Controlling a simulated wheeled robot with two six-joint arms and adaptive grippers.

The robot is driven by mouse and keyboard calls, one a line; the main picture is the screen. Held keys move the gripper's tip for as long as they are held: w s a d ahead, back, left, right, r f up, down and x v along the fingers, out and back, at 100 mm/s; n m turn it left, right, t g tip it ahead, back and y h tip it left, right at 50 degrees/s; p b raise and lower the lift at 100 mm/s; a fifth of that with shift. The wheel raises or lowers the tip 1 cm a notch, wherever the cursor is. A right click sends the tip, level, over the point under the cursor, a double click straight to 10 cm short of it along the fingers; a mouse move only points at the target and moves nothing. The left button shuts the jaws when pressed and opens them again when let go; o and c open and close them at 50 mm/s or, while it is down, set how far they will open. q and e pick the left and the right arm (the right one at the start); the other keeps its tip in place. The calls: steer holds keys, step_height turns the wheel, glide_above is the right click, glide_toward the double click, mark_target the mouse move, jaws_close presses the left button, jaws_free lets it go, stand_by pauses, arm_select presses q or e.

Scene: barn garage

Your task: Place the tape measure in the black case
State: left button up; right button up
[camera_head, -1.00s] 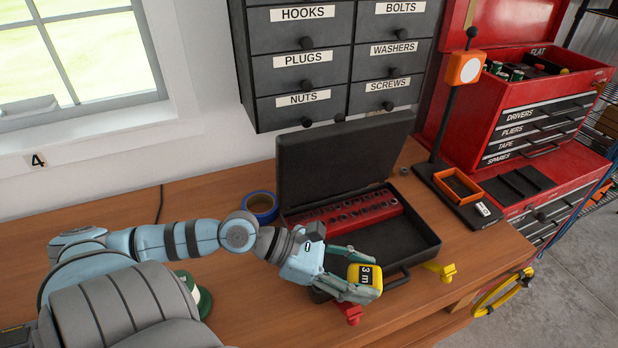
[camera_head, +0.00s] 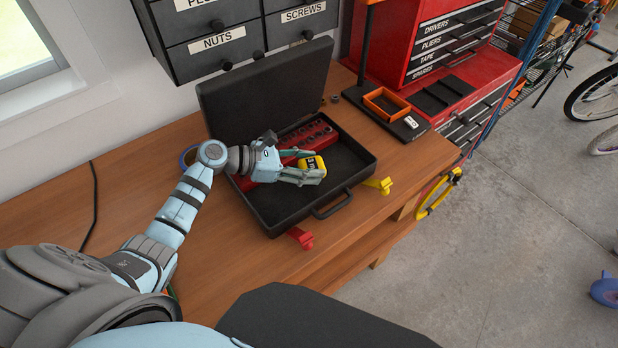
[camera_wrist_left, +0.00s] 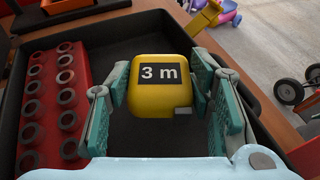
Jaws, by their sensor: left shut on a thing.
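The yellow tape measure (camera_head: 312,166) with a black "3 m" label is held between the fingers of my left gripper (camera_head: 306,172). In the left wrist view the tape measure (camera_wrist_left: 158,86) sits between the two green fingers, over the open part of the case. The black case (camera_head: 330,205) lies open on the workbench, lid raised at the back. A red socket rack (camera_head: 318,131) fills the case's back part. The case floor in front of it is bare. I cannot tell how high the tape measure is above the floor. My right gripper is not in view.
A red clamp (camera_head: 301,238) and a yellow clamp (camera_head: 379,185) are at the case's front side. A stand with an orange tray (camera_head: 387,104) is to the right. Blue tape (camera_head: 188,157) lies left of the case. The bench's left part is clear.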

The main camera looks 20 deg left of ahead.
arm_select(q)
step_height(320, 180, down, 4)
steer(key=shift+a+f+b, duration=0.1)
steer(key=shift+f+b, duration=0.05)
steer(key=shift+b, duration=0.3)
steer(key=o, duration=1.3)
